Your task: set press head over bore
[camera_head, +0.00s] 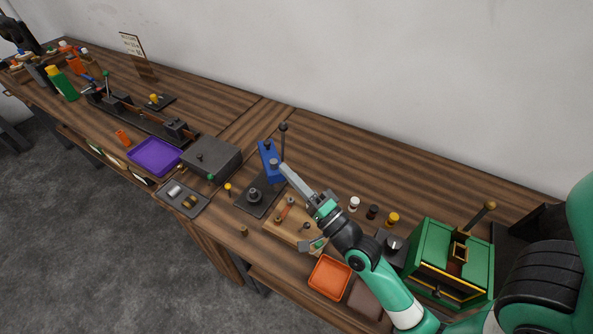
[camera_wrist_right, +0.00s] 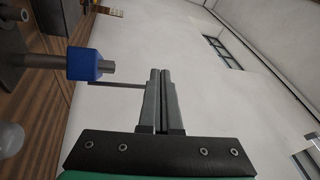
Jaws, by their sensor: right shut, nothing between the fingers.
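The blue press head (camera_head: 267,148) stands above a dark base plate (camera_head: 268,205). A round grey fixture (camera_head: 254,195) sits on the plate; its bore is too small to make out. A lever with a dark knob (camera_head: 284,127) rises beside the head. My right gripper (camera_head: 284,169) is shut and empty, its tips close to the head. In the right wrist view the blue head (camera_wrist_right: 84,64), with a grey ram stub, is left of the shut fingers (camera_wrist_right: 160,76), with a visible gap. A thin rod passes near the fingers; contact cannot be told. My left gripper is not in view.
A wooden tool board (camera_head: 289,232) and an orange tray (camera_head: 329,277) lie near my right arm. A green cabinet (camera_head: 430,240) stands at right. A grey box (camera_head: 212,157) and purple tray (camera_head: 155,156) are left. The bench behind the press is clear.

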